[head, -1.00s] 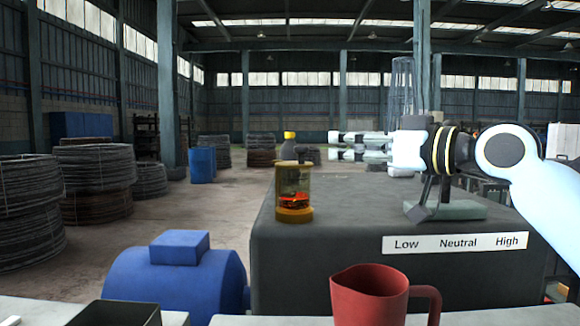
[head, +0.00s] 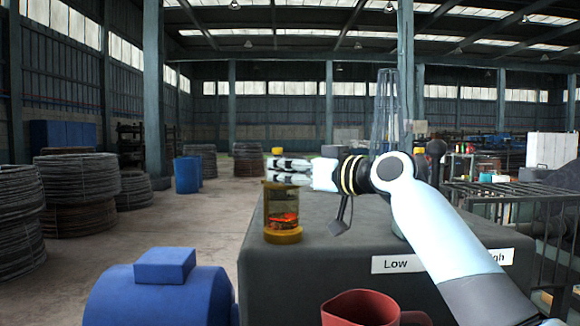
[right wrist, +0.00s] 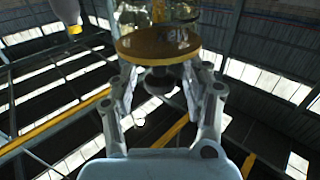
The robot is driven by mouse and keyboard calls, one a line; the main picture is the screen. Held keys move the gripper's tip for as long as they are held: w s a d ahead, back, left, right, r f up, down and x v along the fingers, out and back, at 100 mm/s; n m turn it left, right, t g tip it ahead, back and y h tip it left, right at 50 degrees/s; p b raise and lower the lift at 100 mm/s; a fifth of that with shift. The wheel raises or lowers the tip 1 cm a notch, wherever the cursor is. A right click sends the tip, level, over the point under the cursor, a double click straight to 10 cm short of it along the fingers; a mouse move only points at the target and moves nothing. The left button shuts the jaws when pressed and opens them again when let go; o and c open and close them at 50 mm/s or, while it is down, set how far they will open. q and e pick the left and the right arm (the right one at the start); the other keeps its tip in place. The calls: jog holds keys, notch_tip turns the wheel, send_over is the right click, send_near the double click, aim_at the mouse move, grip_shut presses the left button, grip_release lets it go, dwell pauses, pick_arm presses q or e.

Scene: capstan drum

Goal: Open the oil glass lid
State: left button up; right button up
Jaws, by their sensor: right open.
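The oil glass (head: 283,212) is an amber cylinder with orange-red oil and a brass base, upright on the dark grey machine's top. In the right wrist view, its round brass lid (right wrist: 150,45) has a dark knob (right wrist: 160,80) and sits against the amber glass. My right gripper (head: 275,170) comes from the right, at the glass's top in the head view. In the right wrist view, its open fingers (right wrist: 162,75) stand on both sides of the knob; I cannot tell if they touch it. My left gripper is not in view.
The dark grey machine (head: 310,275) carries a label (head: 395,264), partly hidden by my right arm. A red mug (head: 360,310) is in front. A blue motor-like housing (head: 160,295) is at left. A grey bottle (right wrist: 65,10) with a yellow cap stands behind the glass.

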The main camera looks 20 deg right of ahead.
jog(key=shift+c, duration=0.2)
jog(key=c, duration=0.9)
grip_shut()
jog(key=shift+w+a+f, duration=0.1)
